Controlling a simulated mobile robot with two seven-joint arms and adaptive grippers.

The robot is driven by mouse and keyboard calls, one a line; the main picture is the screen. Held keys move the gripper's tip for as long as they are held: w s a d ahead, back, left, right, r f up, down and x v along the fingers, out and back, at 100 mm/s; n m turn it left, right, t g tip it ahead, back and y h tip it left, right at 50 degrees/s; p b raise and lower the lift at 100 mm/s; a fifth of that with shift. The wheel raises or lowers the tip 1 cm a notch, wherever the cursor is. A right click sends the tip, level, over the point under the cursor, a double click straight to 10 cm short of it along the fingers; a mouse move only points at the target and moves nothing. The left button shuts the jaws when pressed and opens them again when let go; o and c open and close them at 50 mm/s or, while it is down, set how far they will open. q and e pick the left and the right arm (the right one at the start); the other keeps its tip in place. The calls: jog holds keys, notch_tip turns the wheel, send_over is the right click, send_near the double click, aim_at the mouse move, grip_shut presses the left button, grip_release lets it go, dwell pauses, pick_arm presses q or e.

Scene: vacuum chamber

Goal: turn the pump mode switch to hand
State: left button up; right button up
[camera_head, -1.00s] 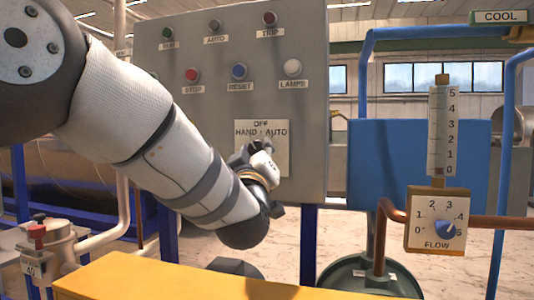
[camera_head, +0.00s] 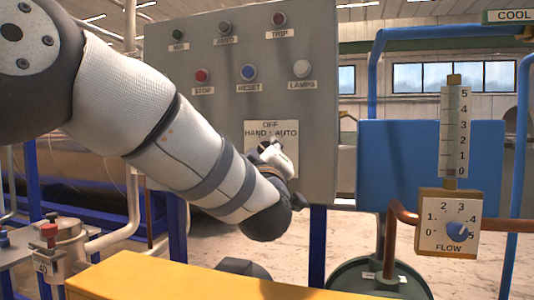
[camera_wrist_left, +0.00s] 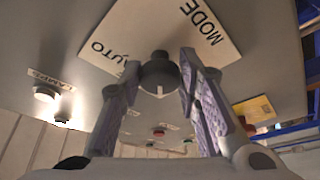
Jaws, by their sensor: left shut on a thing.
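The pump mode switch is a dark round knob (camera_wrist_left: 160,72) with a white mark on its edge, seen in the left wrist view. It sits by a cream label plate (camera_wrist_left: 165,28) reading MODE and AUTO. In the head view the plate (camera_head: 284,129) reads OFF, HAND and AUTO, and my gripper largely covers the knob. My left gripper (camera_head: 270,149) is at the plate's lower part. In the wrist view its two fingers (camera_wrist_left: 159,75) stand either side of the knob, shut on it. I cannot tell which position the mark points to. My right gripper is not in view.
The grey panel (camera_head: 315,110) carries several buttons and lamps above the plate, including STOP (camera_head: 202,76) and RESET (camera_head: 249,72). A flow gauge with a blue knob (camera_head: 457,230) stands at the right. A yellow surface (camera_head: 180,280) lies below my arm.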

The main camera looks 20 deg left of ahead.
pick_arm(q)
jog(key=o, duration=1.1)
jog(key=shift+o, duration=0.2)
jog(key=shift+s, duration=0.1)
jog(key=v, duration=1.2)
jog(key=shift+f, duration=0.15)
